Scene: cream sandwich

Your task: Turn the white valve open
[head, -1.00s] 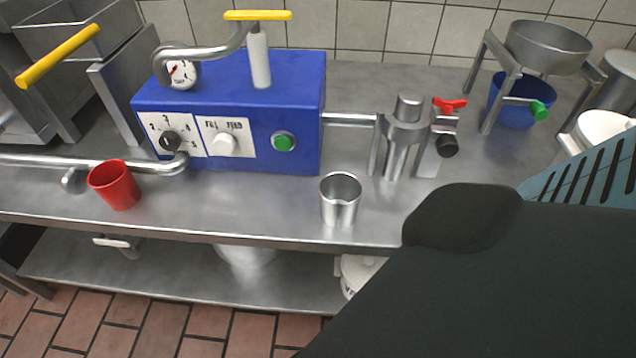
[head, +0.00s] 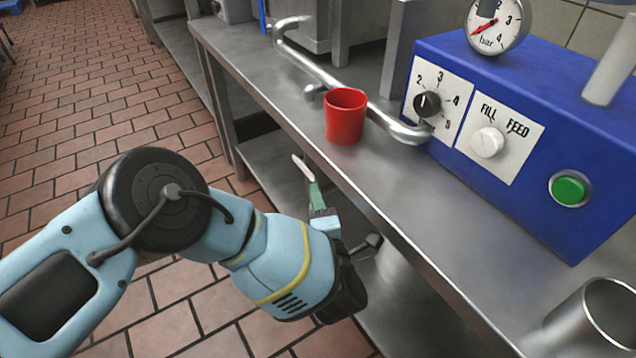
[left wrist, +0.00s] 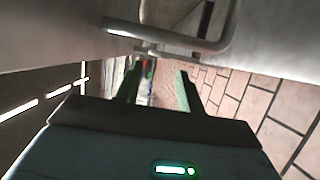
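My right gripper is out of view.
A red cup (head: 345,118) stands on the steel counter (head: 385,180) beside a bent pipe (head: 330,75). A blue machine (head: 570,110) carries a gauge, knobs and a green button. A metal cup (head: 597,322) stands at the lower right. The tiled floor (head: 90,100) at left is open.

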